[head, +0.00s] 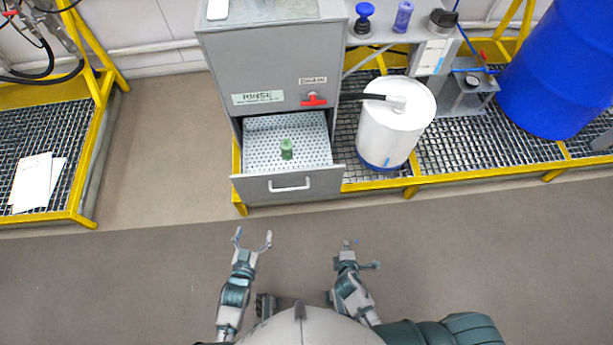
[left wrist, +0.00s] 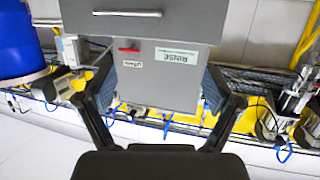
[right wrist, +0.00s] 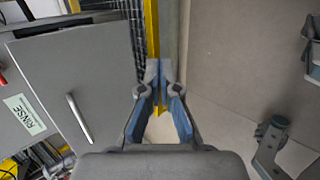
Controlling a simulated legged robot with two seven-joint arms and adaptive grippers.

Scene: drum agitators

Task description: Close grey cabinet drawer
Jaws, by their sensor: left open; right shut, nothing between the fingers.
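The grey cabinet (head: 268,70) stands ahead, with its drawer (head: 258,188) pulled out toward me. The drawer has a pale handle (head: 290,184) on its front and a perforated bottom. A green cylindrical object (head: 286,149) stands inside it. My left gripper (head: 253,238) is open and empty, in front of the drawer and apart from it. The left wrist view shows the drawer front with its handle (left wrist: 127,12) beyond the spread fingers. My right gripper (head: 350,244) is shut and empty, in front of the drawer's right side. The right wrist view shows the handle (right wrist: 80,118) left of the fingers.
A white drum (head: 392,135) with a black hose stands on the yellow-edged grating right of the cabinet. A blue barrel (head: 560,75) stands further right. A red valve handle (head: 314,99) sits above the drawer. The floor (head: 150,270) in front is clear.

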